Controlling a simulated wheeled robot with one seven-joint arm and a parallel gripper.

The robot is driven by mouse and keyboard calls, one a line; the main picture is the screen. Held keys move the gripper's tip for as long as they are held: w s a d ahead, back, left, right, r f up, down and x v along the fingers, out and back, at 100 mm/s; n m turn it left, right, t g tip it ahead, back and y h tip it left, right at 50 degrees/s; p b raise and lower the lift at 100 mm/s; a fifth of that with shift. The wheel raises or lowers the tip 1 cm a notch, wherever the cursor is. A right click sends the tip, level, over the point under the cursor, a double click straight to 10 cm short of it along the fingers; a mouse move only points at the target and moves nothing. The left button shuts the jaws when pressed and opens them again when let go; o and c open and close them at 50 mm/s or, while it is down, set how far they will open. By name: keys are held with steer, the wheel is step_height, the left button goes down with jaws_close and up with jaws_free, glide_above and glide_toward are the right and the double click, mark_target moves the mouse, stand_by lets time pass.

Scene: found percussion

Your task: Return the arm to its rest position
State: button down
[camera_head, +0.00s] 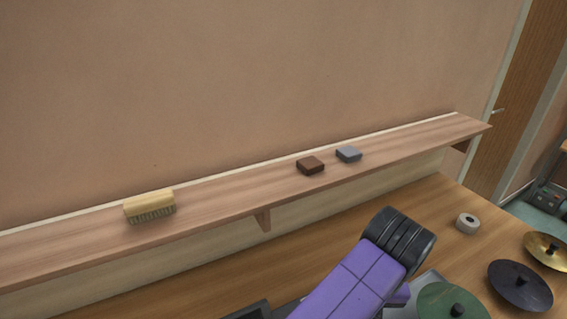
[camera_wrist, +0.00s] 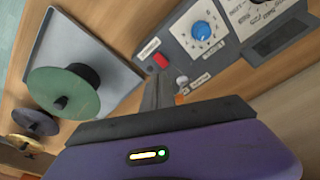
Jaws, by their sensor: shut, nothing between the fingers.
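My gripper (camera_wrist: 160,82) shows in the wrist view as a narrow grey pair of fingers, shut and empty, above its dark bar and purple body. It points over the wooden table, with a grey control box just beyond the fingertips in the picture. In the head view my purple arm with a black ribbed joint reaches up from the bottom edge, in front of the shelf and over the table. My fingers cannot be made out in the head view.
A wall shelf (camera_head: 230,203) holds a brush (camera_head: 150,206), a brown block (camera_head: 310,165) and a grey block (camera_head: 348,154). On the table are a tape roll (camera_head: 467,223), brass (camera_head: 546,247), dark (camera_head: 519,286) and green (camera_head: 440,300) discs, and a blue-knobbed control box (camera_wrist: 202,48).

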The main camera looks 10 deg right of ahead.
steer(key=w+d+r+m+t+h, duration=0.3)
steer(key=w+d+r+t+h, duration=0.4)
steer(key=w+d+r, duration=0.45)
steer(key=d+r+n+t+h+b, duration=0.1)
steer(key=d+r+n+t+h, duration=0.2)
steer(key=r+t, duration=1)
steer(key=s+a+f+n+y+b, duration=0.2)
steer(key=s+a+f+n+y, duration=0.4)
steer(key=s+a+n+y, duration=0.45)
steer(key=s+a+f+m+g+b, duration=0.1)
steer(key=s+a+f+m+g, duration=0.1)
steer(key=s+f, duration=0.9)
steer(key=s+a+f+m+g+b, duration=0.2)
steer(key=s+f+m+g, duration=0.3)
steer(key=s+f, duration=0.6)
steer(key=s+m, duration=0.1)
steer(key=s, duration=0.5)
steer(key=shift+s+f, duration=0.4)
steer(key=c, duration=2.1)
jaws_free()
